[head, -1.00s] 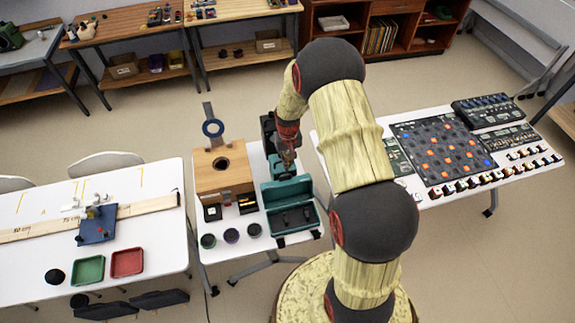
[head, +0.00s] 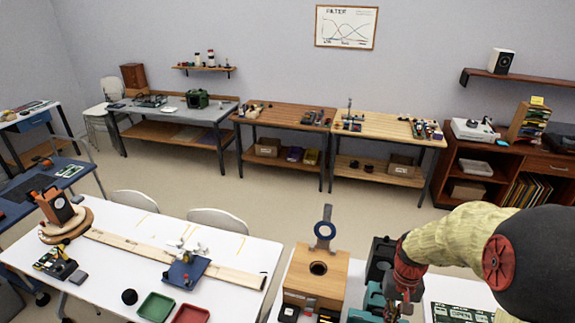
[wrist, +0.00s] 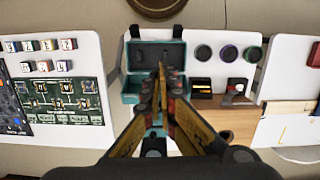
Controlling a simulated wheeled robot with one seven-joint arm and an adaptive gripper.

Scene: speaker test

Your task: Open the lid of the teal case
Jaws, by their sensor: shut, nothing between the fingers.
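The teal case (wrist: 132,54) stands on a small white table in the wrist view. In the head view only teal parts of the case (head: 373,300) show at the bottom edge; the rest is cut off or hidden by my arm. My gripper (wrist: 161,68) is shut and empty, its fingers over the lid side of the case in the wrist view. I cannot tell whether they touch the lid. It also shows in the head view (head: 402,298).
A wooden box (head: 316,275) with a blue ring on a stand is beside the case. Several round dark lids (wrist: 203,52) sit near it on the same table. A board with cards (wrist: 62,100) lies on the neighbouring table. A long white table (head: 110,265) stands at left.

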